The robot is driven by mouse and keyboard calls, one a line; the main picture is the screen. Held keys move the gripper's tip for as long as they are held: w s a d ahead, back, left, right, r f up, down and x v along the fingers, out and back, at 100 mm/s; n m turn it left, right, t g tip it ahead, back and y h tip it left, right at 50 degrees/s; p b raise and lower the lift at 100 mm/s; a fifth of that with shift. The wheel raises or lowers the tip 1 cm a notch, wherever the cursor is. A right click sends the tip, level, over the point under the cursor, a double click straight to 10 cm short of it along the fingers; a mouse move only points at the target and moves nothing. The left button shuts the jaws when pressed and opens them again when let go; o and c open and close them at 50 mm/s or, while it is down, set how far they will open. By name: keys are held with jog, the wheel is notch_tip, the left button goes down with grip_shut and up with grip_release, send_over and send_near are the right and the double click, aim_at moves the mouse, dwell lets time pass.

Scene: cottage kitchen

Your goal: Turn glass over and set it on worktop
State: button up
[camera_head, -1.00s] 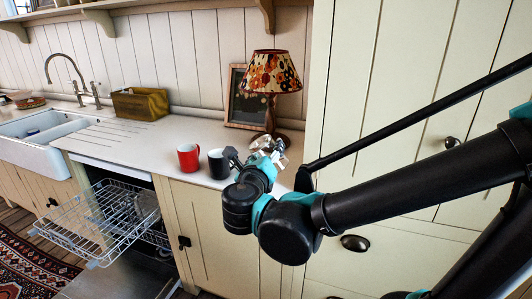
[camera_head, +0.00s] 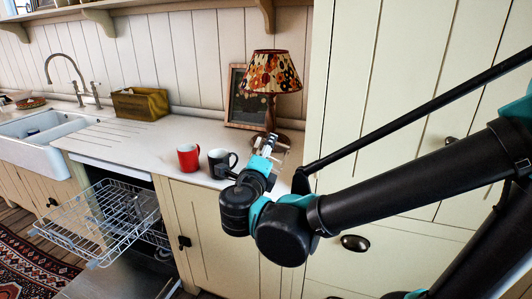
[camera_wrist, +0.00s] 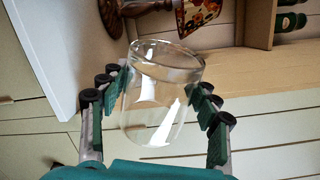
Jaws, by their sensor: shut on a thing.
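The clear glass (camera_wrist: 160,100) is between the fingers of my gripper (camera_wrist: 155,100) in the wrist view, held from both sides. Its round open end appears at the top of that view, away from my palm, and its rounded end is nearer the palm. Against the lamp, the glass looks roughly on its side. In the head view my gripper (camera_head: 268,150) is over the right end of the worktop (camera_head: 140,140), in front of the lamp. The glass is hard to make out there. The worktop also shows at the left of the wrist view (camera_wrist: 50,50).
A red mug (camera_head: 188,158) and a black mug (camera_head: 218,161) stand left of my gripper. A patterned lamp (camera_head: 271,75) and a picture frame (camera_head: 240,98) stand behind. A tall cupboard (camera_head: 370,90) bounds the right. Worktop left of the mugs is clear. The dishwasher rack (camera_head: 95,225) is out.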

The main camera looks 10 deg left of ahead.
jog(key=m, duration=0.6)
jog(key=shift+m, duration=0.4)
jog(key=m, duration=0.5)
jog(key=shift+y, duration=0.3)
jog(key=shift+m, duration=0.8)
jog(key=m, duration=0.5)
jog(key=shift+y, duration=0.3)
jog(key=shift+m, duration=0.8)
